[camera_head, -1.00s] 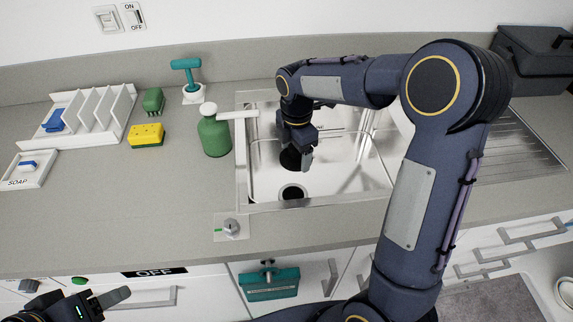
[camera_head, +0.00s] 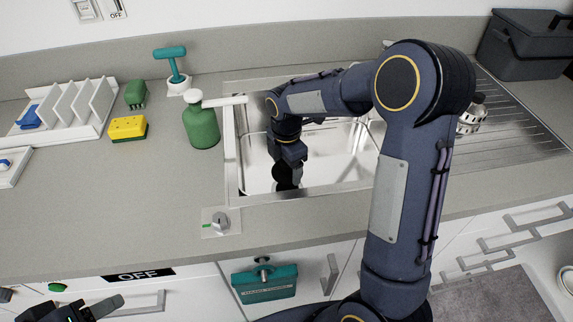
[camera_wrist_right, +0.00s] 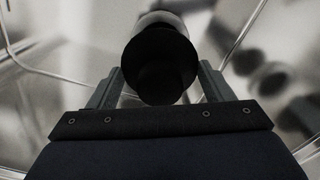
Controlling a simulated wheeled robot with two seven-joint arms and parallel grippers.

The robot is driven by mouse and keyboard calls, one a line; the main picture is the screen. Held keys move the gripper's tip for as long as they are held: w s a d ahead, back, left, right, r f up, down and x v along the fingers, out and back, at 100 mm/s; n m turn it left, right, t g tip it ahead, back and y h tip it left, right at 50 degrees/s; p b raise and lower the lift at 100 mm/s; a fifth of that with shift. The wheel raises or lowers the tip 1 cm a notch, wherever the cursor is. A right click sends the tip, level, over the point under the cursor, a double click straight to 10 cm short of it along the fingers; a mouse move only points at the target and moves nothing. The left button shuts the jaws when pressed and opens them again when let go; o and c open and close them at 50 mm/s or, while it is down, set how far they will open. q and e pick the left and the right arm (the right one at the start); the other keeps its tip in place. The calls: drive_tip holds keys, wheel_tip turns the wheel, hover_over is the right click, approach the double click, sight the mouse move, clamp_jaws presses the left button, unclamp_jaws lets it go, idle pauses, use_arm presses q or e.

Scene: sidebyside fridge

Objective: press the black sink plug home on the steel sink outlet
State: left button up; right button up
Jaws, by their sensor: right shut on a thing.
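My right gripper (camera_head: 286,168) is down inside the sink, shut on the black sink plug (camera_wrist_right: 160,65). In the right wrist view the plug is a dark round piece between the two grey fingers (camera_wrist_right: 160,88). In the head view the plug is a dark shape low in the basin, hard to part from the gripper. The steel sink outlet is mostly hidden under them, so I cannot tell whether plug and outlet touch. A pale rounded edge shows just beyond the plug in the wrist view. My left gripper (camera_head: 104,307) is at the bottom left, only partly visible.
The steel sink (camera_head: 325,185) has walls around my right gripper. A green soap bottle (camera_head: 201,126) with a white spout stands at its left edge. A yellow sponge (camera_head: 128,128) lies further left. A knob (camera_head: 220,222) sits in front. A drainer (camera_head: 510,125) lies right.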

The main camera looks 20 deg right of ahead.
sight(287, 179)
drive_tip(key=shift+r, duration=0.1)
drive_tip(key=shift+f+b, duration=1.95)
drive_tip(key=shift+f, duration=1)
drive_tip(key=shift+f, duration=0.8)
drive_tip(key=o, duration=0.9)
wheel_tip(287, 179, up, 8)
drive_tip(key=shift+f+p, duration=0.15)
drive_tip(key=shift+p, duration=0.25)
